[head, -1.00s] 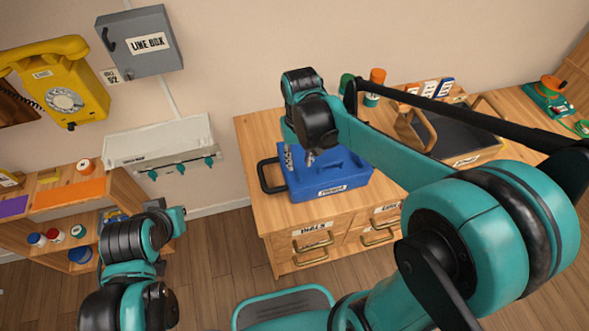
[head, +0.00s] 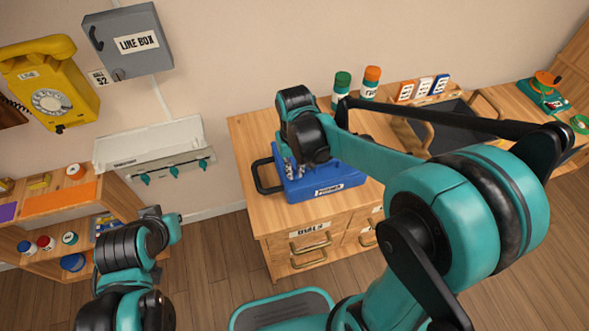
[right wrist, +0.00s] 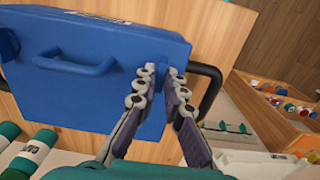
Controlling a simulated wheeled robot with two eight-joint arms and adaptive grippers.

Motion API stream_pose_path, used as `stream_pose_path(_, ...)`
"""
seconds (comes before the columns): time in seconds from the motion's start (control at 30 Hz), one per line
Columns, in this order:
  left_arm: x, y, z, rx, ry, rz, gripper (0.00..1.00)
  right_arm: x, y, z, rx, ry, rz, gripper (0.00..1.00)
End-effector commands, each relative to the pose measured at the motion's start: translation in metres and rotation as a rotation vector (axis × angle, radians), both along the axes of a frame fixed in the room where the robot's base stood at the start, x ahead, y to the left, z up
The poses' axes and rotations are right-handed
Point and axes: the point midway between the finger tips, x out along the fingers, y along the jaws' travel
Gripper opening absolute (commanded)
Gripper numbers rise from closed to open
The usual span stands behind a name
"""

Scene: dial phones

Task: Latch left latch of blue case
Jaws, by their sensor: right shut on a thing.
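The blue case (head: 335,178) lies closed on a wooden cabinet, with a white label on its front. In the right wrist view the case (right wrist: 120,100) fills the upper left, with a blue carry handle (right wrist: 75,64) on its surface. My right gripper (head: 303,169) is over the case's left part. In the right wrist view my right gripper (right wrist: 163,80) has its fingertips at the case's edge, shut on a small blue latch (right wrist: 171,75) that is mostly hidden between them. My left gripper (head: 175,224) is at lower left, away from the case; its fingers are not clear.
A black handle (head: 258,178) stands out beside the case's left side. Bottles (head: 341,90) and a dark tray (head: 440,130) are behind and right. A yellow phone (head: 50,85), a grey line box (head: 122,42) and a white wall unit (head: 150,150) are left.

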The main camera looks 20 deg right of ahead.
Motion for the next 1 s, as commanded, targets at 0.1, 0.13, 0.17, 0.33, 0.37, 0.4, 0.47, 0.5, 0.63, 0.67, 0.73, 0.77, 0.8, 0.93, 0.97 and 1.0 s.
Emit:
stream_pose_path(0.1, 0.000, 0.000, 0.000, 0.000, 0.000, 0.000, 0.00, 0.000, 0.000, 0.000, 0.000, 0.000, -0.005, 0.00)
stream_pose_path(0.13, 0.000, 0.000, 0.000, 0.000, 0.000, 0.000, 0.00, 0.000, 0.000, 0.000, 0.000, 0.000, -0.008, 0.00)
stream_pose_path(0.17, 0.000, 0.000, 0.001, 0.000, 0.000, 0.000, 0.00, 0.000, 0.000, 0.000, 0.000, 0.000, -0.012, 0.00)
stream_pose_path(0.33, 0.000, 0.000, 0.003, 0.000, 0.000, 0.000, 0.00, 0.000, 0.000, 0.000, 0.000, 0.000, -0.068, 0.00)
stream_pose_path(0.37, 0.000, 0.000, 0.003, 0.000, 0.000, 0.000, 0.00, 0.000, 0.000, 0.001, 0.000, 0.000, -0.082, 0.00)
stream_pose_path(0.4, 0.000, 0.000, 0.004, 0.000, 0.000, 0.000, 0.00, 0.000, 0.000, 0.001, 0.000, 0.000, -0.105, 0.00)
stream_pose_path(0.47, 0.000, 0.000, 0.006, 0.000, 0.000, 0.000, 0.00, 0.000, 0.000, 0.001, 0.000, 0.000, -0.145, 0.00)
stream_pose_path(0.5, 0.000, 0.000, 0.007, 0.000, 0.000, 0.000, 0.00, 0.000, 0.000, 0.001, 0.000, 0.000, -0.175, 0.00)
stream_pose_path(0.63, 0.000, 0.000, 0.010, 0.000, 0.000, 0.000, 0.00, 0.000, 0.000, 0.001, 0.000, 0.000, -0.288, 0.00)
stream_pose_path(0.67, 0.000, 0.000, 0.011, 0.000, 0.000, 0.000, 0.00, 0.000, 0.000, 0.001, 0.000, 0.000, -0.316, 0.00)
stream_pose_path(0.73, 0.000, 0.000, 0.013, 0.000, 0.000, 0.000, 0.00, 0.000, 0.000, 0.001, 0.000, 0.000, -0.383, 0.00)
stream_pose_path(0.77, 0.000, 0.000, 0.014, 0.000, 0.000, 0.000, 0.00, 0.000, 0.000, 0.001, 0.000, 0.000, -0.412, 0.00)
stream_pose_path(0.8, 0.000, 0.000, 0.015, 0.000, 0.000, 0.000, 0.00, 0.000, 0.000, 0.001, 0.000, 0.000, -0.450, 0.00)
stream_pose_path(0.93, 0.000, 0.000, 0.018, 0.000, 0.000, 0.000, 0.00, 0.000, 0.000, 0.001, 0.000, 0.000, -0.574, 0.00)
stream_pose_path(0.97, 0.000, 0.000, 0.018, 0.000, 0.000, 0.000, 0.00, 0.000, 0.000, 0.001, 0.000, 0.000, -0.602, 0.00)
stream_pose_path(1.0, 0.000, 0.000, 0.019, 0.000, 0.000, 0.000, 0.00, 0.000, 0.000, 0.001, 0.000, 0.000, -0.641, 0.00)
